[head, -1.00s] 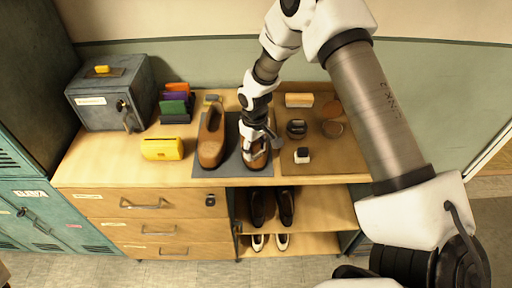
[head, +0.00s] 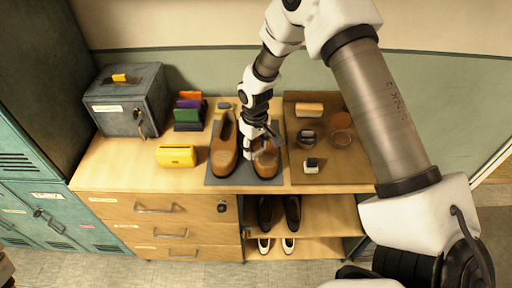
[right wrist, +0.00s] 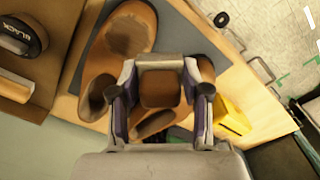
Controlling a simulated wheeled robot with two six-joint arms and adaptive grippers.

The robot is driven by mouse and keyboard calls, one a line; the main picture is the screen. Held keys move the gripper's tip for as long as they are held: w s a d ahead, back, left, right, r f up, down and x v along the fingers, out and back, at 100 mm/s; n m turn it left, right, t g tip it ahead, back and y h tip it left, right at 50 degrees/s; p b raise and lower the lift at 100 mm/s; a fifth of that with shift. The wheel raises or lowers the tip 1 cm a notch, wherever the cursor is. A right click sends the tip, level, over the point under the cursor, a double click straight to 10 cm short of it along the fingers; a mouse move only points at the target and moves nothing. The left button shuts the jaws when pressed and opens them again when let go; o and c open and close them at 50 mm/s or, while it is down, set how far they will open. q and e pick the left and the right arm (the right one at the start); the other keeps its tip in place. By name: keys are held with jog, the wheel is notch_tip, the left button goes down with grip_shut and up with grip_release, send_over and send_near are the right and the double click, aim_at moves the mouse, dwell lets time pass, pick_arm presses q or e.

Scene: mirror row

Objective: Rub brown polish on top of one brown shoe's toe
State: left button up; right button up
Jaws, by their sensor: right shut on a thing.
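Two brown shoes stand on a grey mat (head: 215,178) on the cabinet top. The left shoe (head: 223,156) is in full view. The right shoe (head: 265,170) is partly hidden by my right gripper (head: 264,143), which is over it. In the right wrist view, that shoe (right wrist: 103,62) has a dark brown patch on its toe. There my right gripper (right wrist: 160,92) is shut on a brown block-like applicator (right wrist: 160,88). The block appears apart from the dark patch; whether it touches any shoe is unclear. My left gripper is not in view.
A brown tray (head: 335,178) to the right holds tins, a brush (head: 310,109) and a small black-and-white item (head: 311,165). A yellow box (head: 176,156), colored holder (head: 189,112) and grey lockbox (head: 128,98) are left. More shoes (head: 279,213) sit on shelves below.

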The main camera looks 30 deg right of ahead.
jog(key=shift+r+p, duration=0.45)
jog(key=shift+r, duration=0.45)
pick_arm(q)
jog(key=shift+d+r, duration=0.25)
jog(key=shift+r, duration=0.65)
pick_arm(e)
jog(key=shift+s+d+r, duration=0.1)
jog(key=shift+s+r, duration=0.05)
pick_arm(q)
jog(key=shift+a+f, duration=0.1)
